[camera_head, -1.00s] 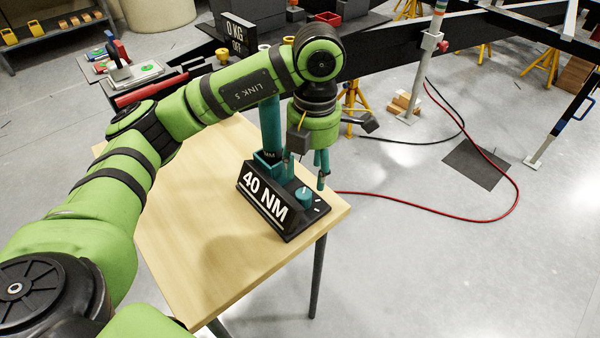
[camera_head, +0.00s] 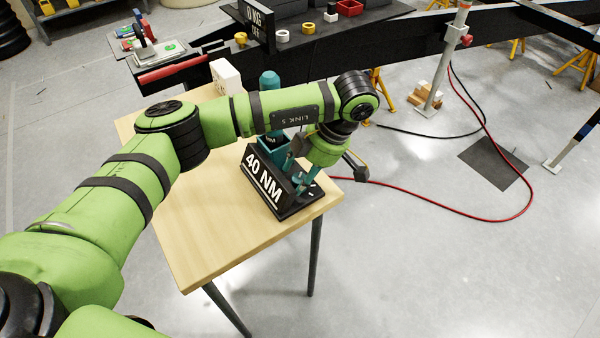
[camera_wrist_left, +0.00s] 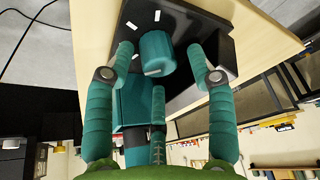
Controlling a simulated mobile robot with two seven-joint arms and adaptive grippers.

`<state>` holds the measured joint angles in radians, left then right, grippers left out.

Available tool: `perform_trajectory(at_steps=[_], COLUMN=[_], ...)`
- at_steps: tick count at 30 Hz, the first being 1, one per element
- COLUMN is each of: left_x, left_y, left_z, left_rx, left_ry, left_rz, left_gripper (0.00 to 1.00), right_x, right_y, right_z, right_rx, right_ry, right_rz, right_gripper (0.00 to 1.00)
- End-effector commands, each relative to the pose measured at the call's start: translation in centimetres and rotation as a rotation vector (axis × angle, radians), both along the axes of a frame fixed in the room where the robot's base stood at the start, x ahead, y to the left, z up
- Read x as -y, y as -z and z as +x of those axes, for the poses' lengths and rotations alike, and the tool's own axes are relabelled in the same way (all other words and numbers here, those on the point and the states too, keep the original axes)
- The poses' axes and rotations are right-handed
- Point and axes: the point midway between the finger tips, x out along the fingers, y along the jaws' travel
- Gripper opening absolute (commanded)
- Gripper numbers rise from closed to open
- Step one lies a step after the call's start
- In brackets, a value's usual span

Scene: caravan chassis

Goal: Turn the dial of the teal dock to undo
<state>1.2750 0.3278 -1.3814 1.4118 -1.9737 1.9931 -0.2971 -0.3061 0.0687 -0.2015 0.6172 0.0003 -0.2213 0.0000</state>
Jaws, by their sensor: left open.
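The dock (camera_head: 289,210) is a black base with a "40 NM" sign and a teal holder (camera_head: 268,158), at the table's right corner. A teal tool (camera_head: 270,82) stands up behind my arm, its lower part largely hidden. In the left wrist view the dial (camera_wrist_left: 157,53) is a short teal cylinder with a white mark, on the black base (camera_wrist_left: 190,22) among white ticks. My left gripper (camera_head: 303,186) is open, pointing down over the dial. Its teal fingers (camera_wrist_left: 158,62) stand around the dial, with visible gaps at the sides. My right gripper is out of view.
The wooden table (camera_head: 220,235) is clear in front of the dock. A white block (camera_head: 226,76) stands near its back edge. Behind is a black beam (camera_head: 410,45) with small parts on it. A red hose (camera_head: 430,205) lies on the floor at right.

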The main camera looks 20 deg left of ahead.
Motion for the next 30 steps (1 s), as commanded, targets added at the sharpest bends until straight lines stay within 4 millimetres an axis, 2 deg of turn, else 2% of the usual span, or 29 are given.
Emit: perform_trajectory(at_steps=[4, 11, 14, 15, 30], left_x=[-0.28, -0.32, -0.31, -0.34, -0.56], left_y=[0.73, 0.82, 0.81, 0.8, 0.98], left_z=[-0.09, -0.08, -0.08, -0.1, -0.15], left_rx=[0.0, 0.001, 0.002, 0.001, -0.005], left_ry=[0.0, 0.0, -0.001, -0.001, -0.073], left_rz=[-0.002, -0.002, -0.002, -0.001, 0.006], left_gripper=[0.56, 0.56, 0.2, 0.04, 0.03], right_x=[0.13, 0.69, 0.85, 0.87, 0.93], right_y=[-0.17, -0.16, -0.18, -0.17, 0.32], right_z=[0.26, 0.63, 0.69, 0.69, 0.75], right_rx=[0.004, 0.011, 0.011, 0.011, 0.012], right_ry=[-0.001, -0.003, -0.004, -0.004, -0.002], right_rz=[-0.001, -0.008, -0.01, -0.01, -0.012], right_gripper=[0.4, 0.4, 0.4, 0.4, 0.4])
